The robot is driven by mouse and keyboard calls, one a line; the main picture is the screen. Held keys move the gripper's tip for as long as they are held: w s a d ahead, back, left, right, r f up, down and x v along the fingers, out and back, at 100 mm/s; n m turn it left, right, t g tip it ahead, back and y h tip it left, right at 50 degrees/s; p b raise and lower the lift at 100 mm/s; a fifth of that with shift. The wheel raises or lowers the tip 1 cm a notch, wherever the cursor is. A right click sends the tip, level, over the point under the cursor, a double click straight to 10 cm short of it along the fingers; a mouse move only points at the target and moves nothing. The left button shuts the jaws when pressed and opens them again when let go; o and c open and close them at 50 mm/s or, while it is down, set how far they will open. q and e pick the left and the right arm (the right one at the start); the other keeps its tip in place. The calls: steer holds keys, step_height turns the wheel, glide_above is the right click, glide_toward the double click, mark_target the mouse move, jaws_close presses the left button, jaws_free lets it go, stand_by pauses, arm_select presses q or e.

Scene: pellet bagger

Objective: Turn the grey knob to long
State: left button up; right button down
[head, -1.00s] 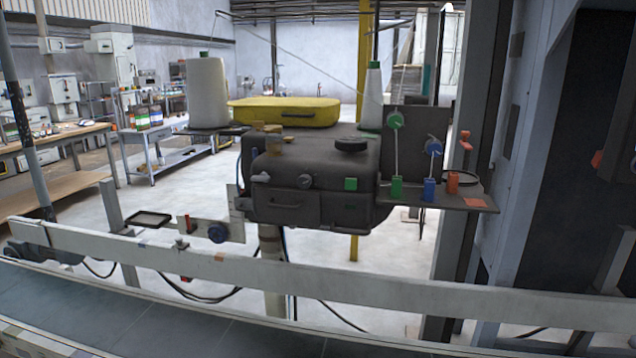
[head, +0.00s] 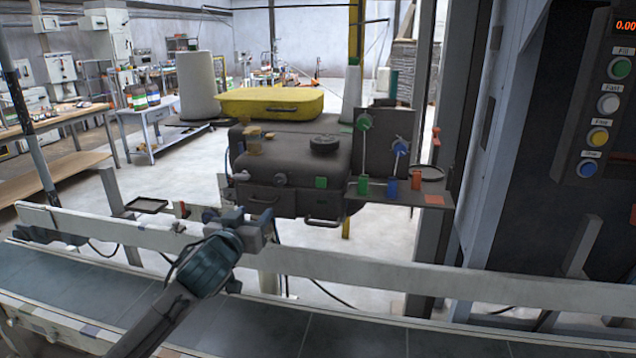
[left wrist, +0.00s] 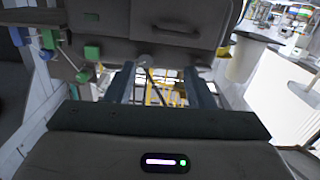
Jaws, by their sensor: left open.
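The grey knob (head: 281,180) is a small round knob on the front of the dark sewing machine housing (head: 325,168), left of a green square button (head: 321,182). Its pointer and any "long" mark are too small to read. My left gripper (head: 254,220) is in front of the housing, below and left of the knob in the head view, and apart from it. In the left wrist view the gripper's two fingers (left wrist: 160,80) stand apart with nothing held between them. The housing and its drawer handle (left wrist: 175,31) appear inverted above them. My right gripper is not in view.
A long pale rail (head: 370,276) runs in front of the machine along a dark conveyor (head: 270,330). A yellow case (head: 270,103) and a white thread cone (head: 200,88) stand behind. A shelf with coloured tension posts (head: 400,190) juts out right. A button panel (head: 610,110) is far right.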

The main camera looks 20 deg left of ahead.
mark_target(278, 182)
arm_select(q)
steer(key=shift+t, duration=0.3)
steer(key=w+r+p, duration=0.1)
steer(key=w, duration=0.2)
steer(key=w+r+p, duration=0.1)
steer(key=w, duration=0.2)
steer(key=w+r+p, duration=0.1)
steer(key=w, duration=0.2)
steer(key=shift+p, duration=0.4)
steer(key=shift+w+a+f, duration=0.1)
steer(key=shift+w, duration=0.55)
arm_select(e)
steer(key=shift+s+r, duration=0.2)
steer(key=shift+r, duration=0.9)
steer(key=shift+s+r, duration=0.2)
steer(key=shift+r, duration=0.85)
arm_select(q)
steer(key=c, duration=1)
